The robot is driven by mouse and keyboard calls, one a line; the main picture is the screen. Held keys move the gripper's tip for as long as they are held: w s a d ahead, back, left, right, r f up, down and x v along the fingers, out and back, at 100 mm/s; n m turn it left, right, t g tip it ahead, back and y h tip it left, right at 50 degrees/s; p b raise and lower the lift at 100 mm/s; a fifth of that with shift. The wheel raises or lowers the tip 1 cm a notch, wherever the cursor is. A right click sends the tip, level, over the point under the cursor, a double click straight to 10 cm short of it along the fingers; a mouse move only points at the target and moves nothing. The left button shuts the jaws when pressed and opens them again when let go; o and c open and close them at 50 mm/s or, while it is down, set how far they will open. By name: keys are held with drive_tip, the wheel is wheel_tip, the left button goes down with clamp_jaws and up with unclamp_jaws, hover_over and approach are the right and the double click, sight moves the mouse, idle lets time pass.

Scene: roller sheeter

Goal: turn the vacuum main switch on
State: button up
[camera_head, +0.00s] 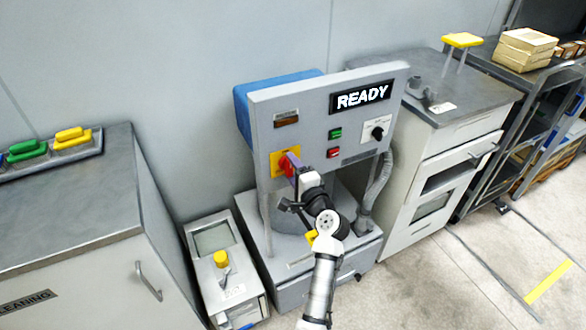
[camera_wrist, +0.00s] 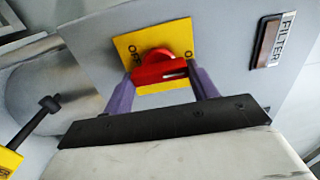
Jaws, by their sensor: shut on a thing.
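The main switch is a red rotary handle (camera_wrist: 160,67) on a yellow plate (camera_wrist: 176,37) marked with OFF and other lettering partly hidden. It also shows in the head view as a red handle (camera_head: 287,166) on the left of the grey machine's front panel. My gripper (camera_wrist: 162,78) is shut on the red handle, its purple fingers on either side of it. In the head view my gripper (camera_head: 292,166) reaches the panel from the front and covers part of the plate. Which position the handle points to I cannot tell clearly.
The panel (camera_head: 322,108) also has a READY display (camera_head: 361,96), a green button (camera_head: 335,133), a red button (camera_head: 333,153) and a black knob (camera_head: 377,133). A cabinet (camera_head: 70,220) stands left, a counter (camera_head: 450,120) right. Open floor lies at the front right.

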idle(0.3)
drive_tip(key=o, duration=1)
drive_tip(key=shift+s, duration=0.1)
drive_tip(key=b+v, duration=0.4)
drive_tip(key=v, duration=0.9)
drive_tip(key=shift+s+d, duration=0.2)
drive_tip(key=shift+s, duration=0.05)
